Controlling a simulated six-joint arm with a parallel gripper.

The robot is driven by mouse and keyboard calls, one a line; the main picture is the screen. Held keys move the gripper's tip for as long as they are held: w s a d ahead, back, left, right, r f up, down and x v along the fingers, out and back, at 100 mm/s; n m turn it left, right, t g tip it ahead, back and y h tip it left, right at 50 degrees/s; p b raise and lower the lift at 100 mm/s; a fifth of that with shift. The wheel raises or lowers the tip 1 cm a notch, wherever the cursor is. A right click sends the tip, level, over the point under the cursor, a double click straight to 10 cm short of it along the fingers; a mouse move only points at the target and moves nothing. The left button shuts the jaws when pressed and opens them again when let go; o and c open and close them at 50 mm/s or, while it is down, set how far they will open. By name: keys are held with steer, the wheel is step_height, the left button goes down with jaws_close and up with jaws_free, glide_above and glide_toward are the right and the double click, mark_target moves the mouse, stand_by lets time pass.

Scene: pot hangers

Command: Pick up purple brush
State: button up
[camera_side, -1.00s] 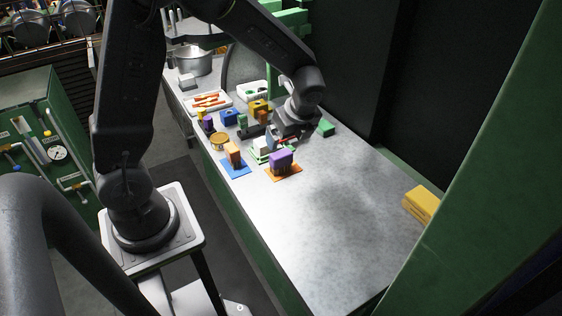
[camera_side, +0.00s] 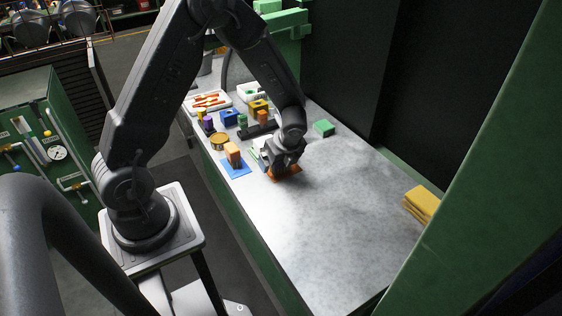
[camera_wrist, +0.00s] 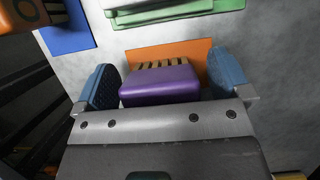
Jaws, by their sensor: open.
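The purple brush (camera_wrist: 160,86) lies in the wrist view between the two blue finger pads of my gripper (camera_wrist: 162,88). Its bristles point toward the orange mat (camera_wrist: 180,50). The pads stand on either side of the brush, with a gap visible on the right. In the side view my gripper (camera_side: 281,168) is low over the orange mat (camera_side: 287,176) and hides the brush. My gripper is open.
An orange-topped brush (camera_side: 233,153) stands on a blue mat (camera_side: 235,169) to the left. Green and white pieces (camera_wrist: 165,10) lie just beyond the orange mat. A green block (camera_side: 324,128) and yellow sponges (camera_side: 421,203) are to the right. The counter's front is clear.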

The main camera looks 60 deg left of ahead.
steer(key=shift+c, duration=0.2)
steer(key=c, duration=1)
steer(key=shift+r, duration=0.15)
steer(key=shift+r, duration=0.55)
step_height(320, 180, up, 3)
steer(key=shift+f, duration=0.1)
steer(key=s+a+r, duration=0.4)
steer(key=s+a, duration=0.1)
steer(key=s+a+r, duration=0.3)
steer(key=shift+a, duration=0.25)
